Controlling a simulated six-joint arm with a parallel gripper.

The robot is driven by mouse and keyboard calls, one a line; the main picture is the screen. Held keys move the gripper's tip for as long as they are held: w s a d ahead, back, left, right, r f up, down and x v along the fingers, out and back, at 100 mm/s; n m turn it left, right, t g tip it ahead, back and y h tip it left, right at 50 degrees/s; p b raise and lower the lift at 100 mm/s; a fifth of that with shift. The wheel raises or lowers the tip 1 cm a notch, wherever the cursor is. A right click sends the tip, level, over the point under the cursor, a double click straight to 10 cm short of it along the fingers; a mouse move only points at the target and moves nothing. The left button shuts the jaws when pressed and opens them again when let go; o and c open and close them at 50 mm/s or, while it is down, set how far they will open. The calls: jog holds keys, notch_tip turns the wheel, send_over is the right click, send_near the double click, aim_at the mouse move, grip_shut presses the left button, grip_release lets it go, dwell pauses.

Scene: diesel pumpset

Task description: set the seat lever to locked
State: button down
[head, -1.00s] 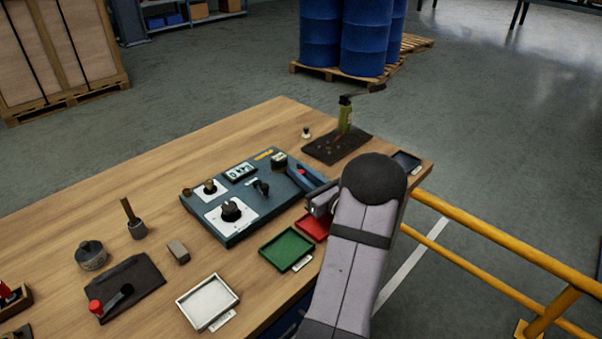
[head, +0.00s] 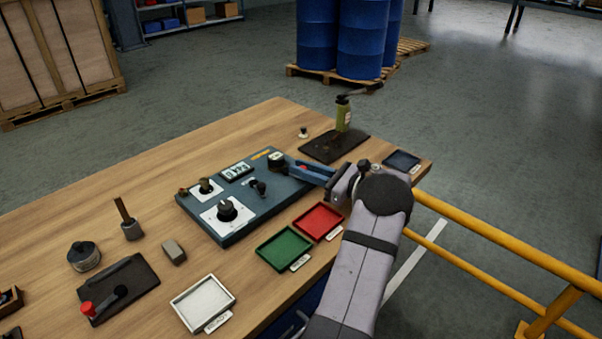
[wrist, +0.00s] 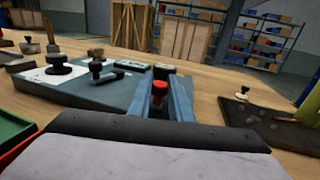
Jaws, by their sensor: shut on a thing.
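A dark round piece (head: 278,160), apparently the lever's pivot, sits just beyond the fingertips on the panel. Most of the lever's arm is hidden by the fingers, and I cannot read any locked marking.
The panel also bears a black lever (head: 259,188) and round knobs. Red (head: 319,222), green (head: 284,249) and white (head: 203,302) trays lie in front. A green bottle-like unit (head: 343,115) stands on a dark plate behind. A yellow rail (head: 510,253) runs along the right.

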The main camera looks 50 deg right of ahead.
jog(key=shift+w+d+n+g+y+b, duration=0.1)
jog(key=shift+d+n+g+y+b, duration=0.2)
jog(key=shift+n+y, duration=0.45)
jog(key=shift+w+d+n+g+y+b, duration=0.1)
jog(key=shift+d+n+g+y+b, duration=0.25)
jog(key=shift+y, duration=0.7)
jog(key=shift+n+g+y, duration=0.25)
jog(key=shift+n+y, duration=0.15)
jog(key=c, duration=1.6)
grip_release()
jog(key=shift+d, duration=0.1)
jog(key=shift+b+v, duration=0.6)
jog(key=shift+v, duration=3)
